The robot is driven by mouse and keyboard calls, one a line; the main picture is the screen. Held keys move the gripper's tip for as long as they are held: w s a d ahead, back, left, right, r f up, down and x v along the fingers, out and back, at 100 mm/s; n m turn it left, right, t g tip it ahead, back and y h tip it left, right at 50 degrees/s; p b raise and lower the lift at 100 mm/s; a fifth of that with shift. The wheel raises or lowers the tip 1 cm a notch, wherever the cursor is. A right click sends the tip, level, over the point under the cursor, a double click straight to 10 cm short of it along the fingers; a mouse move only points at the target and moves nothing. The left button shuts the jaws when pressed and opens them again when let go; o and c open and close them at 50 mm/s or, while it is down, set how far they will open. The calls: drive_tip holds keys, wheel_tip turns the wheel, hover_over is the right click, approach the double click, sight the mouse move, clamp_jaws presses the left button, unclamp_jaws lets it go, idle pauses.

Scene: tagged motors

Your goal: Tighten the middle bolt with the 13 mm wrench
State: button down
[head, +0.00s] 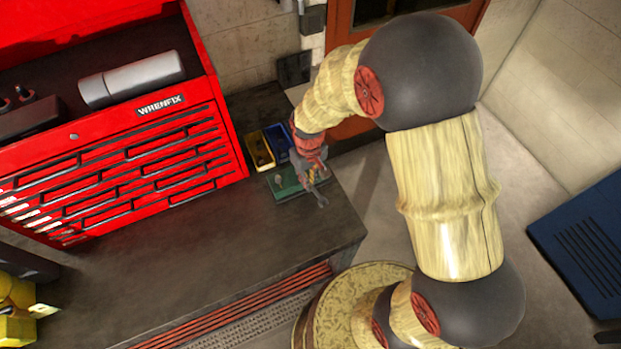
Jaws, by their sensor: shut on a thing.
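My gripper (310,176) is at the back right of the workbench, low over a green plate (289,196). It is shut on a grey wrench (321,199), whose open jaw end points down toward the front right, past the plate's right part. The size mark on the wrench cannot be read. A small pale bolt-like piece (278,178) shows on the left part of the plate. Other bolts, the middle one among them, are hidden by my gripper or too small to make out. I cannot tell whether the wrench touches a bolt.
A yellow bin (258,152) and a blue bin (277,141) stand just behind the plate. A red tool chest (130,150) fills the left, with a grey cylinder (133,79) on top. The dark bench top (200,260) is clear in front.

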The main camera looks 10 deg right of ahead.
drive_tip(key=shift+s+a+m, duration=0.1)
drive_tip(key=shift+a+m, duration=0.35)
drive_tip(key=shift+m, duration=0.45)
drive_tip(key=shift+s+a+m, duration=0.1)
drive_tip(key=shift+a+m, duration=0.55)
drive_tip(key=shift+m, duration=0.55)
drive_tip(key=shift+a+m, duration=0.65)
drive_tip(key=shift+m, duration=0.55)
drive_tip(key=shift+a, duration=0.1)
